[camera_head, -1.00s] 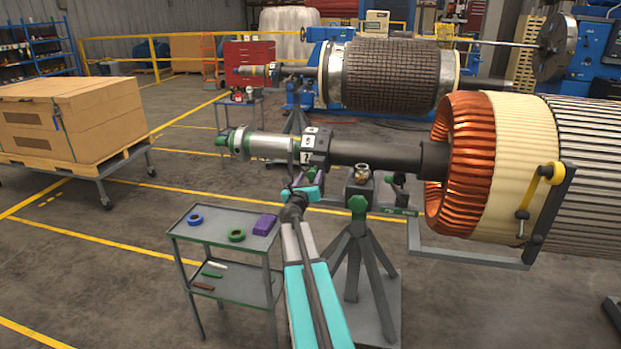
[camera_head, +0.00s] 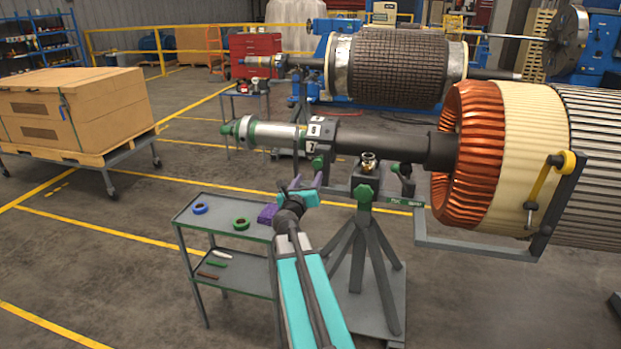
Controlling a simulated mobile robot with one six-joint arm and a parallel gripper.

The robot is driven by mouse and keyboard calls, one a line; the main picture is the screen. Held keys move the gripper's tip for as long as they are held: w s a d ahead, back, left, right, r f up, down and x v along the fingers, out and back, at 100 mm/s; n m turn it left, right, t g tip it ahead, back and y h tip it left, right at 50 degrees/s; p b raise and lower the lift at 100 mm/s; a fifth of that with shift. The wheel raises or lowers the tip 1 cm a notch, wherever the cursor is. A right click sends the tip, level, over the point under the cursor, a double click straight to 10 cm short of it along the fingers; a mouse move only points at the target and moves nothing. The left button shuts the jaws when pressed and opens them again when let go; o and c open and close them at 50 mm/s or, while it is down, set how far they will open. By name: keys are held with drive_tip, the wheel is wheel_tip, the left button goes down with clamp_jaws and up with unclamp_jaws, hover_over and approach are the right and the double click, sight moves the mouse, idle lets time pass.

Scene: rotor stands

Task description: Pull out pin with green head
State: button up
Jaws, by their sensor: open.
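A small green head (camera_head: 317,163) shows just under the block with white number tags on the dark shaft (camera_head: 380,149). It looks like a pin's head, but its shank is too small to make out. Another small green part (camera_head: 407,169) shows farther right, beside the stand. My gripper (camera_head: 307,182) has purple fingers and is just below the tagged block, near the first green head. Its fingers are spread and nothing shows between them. I cannot tell whether a finger touches the head.
A grey cart (camera_head: 186,219) stands left of my arm, with a blue ring (camera_head: 200,208), a green ring (camera_head: 241,223) and a purple block (camera_head: 267,213) on top. A green-topped tripod stand (camera_head: 363,220) is close on the right. A copper-wound rotor (camera_head: 478,150) is beyond it.

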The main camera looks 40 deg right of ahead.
drive_tip(key=shift+v, duration=1.25)
